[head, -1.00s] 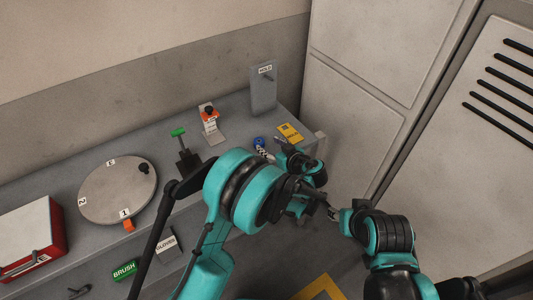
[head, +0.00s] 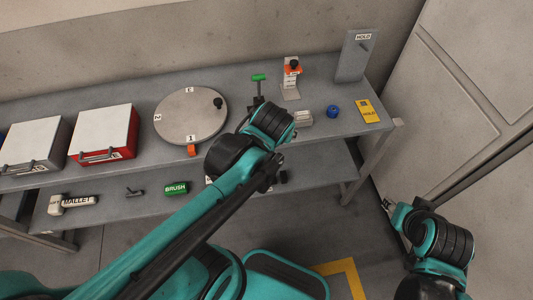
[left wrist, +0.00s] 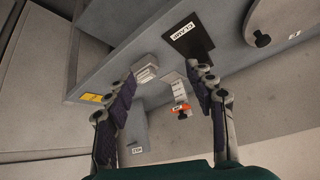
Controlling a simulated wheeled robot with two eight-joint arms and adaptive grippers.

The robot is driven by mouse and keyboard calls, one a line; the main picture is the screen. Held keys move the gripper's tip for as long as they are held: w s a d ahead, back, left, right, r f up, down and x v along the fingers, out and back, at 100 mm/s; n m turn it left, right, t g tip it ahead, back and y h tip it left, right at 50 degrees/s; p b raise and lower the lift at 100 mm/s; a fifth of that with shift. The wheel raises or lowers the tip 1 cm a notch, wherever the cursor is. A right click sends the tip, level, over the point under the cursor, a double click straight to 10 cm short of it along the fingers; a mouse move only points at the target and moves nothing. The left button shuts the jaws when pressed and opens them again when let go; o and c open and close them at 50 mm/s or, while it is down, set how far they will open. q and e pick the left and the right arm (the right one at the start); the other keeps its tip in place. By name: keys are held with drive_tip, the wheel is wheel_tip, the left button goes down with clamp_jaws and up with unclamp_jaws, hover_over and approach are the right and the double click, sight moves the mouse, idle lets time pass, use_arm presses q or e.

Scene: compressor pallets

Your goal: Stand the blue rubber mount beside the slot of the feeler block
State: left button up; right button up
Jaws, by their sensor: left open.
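The blue rubber mount (head: 333,111) is on the bench top, right of a small grey labelled block (head: 303,118) with a gap between them. That block looks like the feeler block, but I cannot make out its slot or read its label. The block also shows in the left wrist view (left wrist: 147,68), beyond the fingers; I do not see the mount there. My left gripper (left wrist: 163,80) is open with nothing between its fingers; its arm hides the fingers in the head view. My right gripper (head: 388,204) is off the bench's right end, too small to judge.
A yellow card (head: 369,111) lies right of the mount. A round turntable (head: 190,117) and red case (head: 104,134) are left. A lower shelf holds a brush (head: 177,188).

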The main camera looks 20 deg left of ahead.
use_arm(q)
drive_tip(key=s+f+m+h, duration=0.1)
drive_tip(key=s+h, duration=0.1)
drive_tip(key=s, duration=0.6)
drive_tip(key=shift+d, duration=0.15)
